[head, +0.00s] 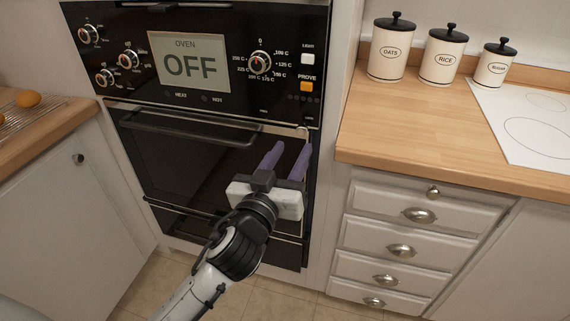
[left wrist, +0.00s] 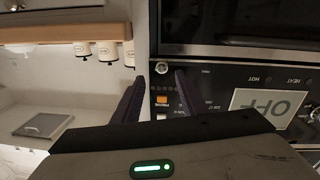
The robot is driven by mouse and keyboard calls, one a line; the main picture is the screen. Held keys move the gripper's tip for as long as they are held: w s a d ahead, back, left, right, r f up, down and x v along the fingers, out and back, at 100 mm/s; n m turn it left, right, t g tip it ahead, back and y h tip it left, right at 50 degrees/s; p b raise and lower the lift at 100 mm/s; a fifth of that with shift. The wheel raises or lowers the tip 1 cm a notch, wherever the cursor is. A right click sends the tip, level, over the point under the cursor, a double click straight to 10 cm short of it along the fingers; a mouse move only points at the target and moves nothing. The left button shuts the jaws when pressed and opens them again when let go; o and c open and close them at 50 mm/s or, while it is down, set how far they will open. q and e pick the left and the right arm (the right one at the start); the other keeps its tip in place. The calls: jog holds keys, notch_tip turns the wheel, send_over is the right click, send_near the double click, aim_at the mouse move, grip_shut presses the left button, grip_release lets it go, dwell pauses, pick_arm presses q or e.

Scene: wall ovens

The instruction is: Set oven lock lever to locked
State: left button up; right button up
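The wall oven (head: 190,65) has a black panel, and its display (head: 190,63) reads OVEN OFF. What looks like the lock lever (head: 303,131) is a small pale round part at the panel's lower right corner. In the left wrist view the lever (left wrist: 161,68) shows as a small silvery round part between the fingertips in the picture; its setting is too small to tell. My left gripper (head: 289,150) is open and empty, its two purple fingers apart, in front of the oven door's upper right. I cannot tell whether it touches the lever. My right gripper is not in view.
A dark handle bar (head: 190,130) crosses the upper oven door left of my gripper. A light switch (head: 308,59), an orange prove switch (head: 306,86) and a dial (head: 260,63) sit above. A wooden counter (head: 410,140) with canisters and drawers stands at right.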

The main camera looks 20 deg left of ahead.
pick_arm(q)
jog(key=shift+s+d, duration=0.15)
jog(key=shift+s, duration=1.8)
